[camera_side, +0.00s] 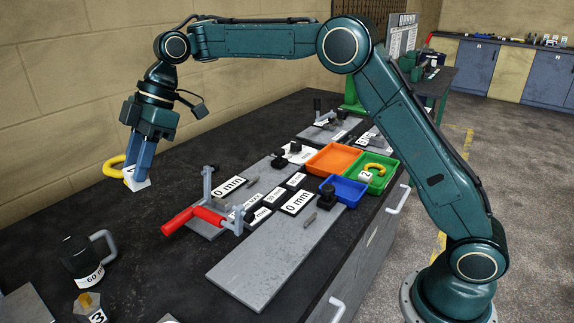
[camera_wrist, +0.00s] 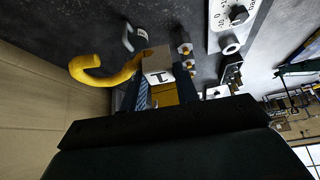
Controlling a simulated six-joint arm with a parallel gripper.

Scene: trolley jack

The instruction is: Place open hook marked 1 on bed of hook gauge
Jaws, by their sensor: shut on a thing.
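My gripper (camera_side: 140,164) is shut on a yellow open hook (camera_side: 113,167) with a white label block, held in the air above the left side of the bench. In the wrist view the hook (camera_wrist: 100,78) curves out to the left of my gripper (camera_wrist: 160,92). Its label (camera_wrist: 158,77) shows a dark mark like an upside-down 1. Grey plates with 0 mm labels lie right of the gripper, well apart from it. The nearest long plate (camera_side: 258,272) has a bare front part. I cannot tell for sure which plate is the hook gauge's bed.
An orange tray (camera_side: 333,146), a green tray (camera_side: 392,162) with another yellow hook (camera_side: 376,167), and a blue tray (camera_side: 340,180) sit at right.

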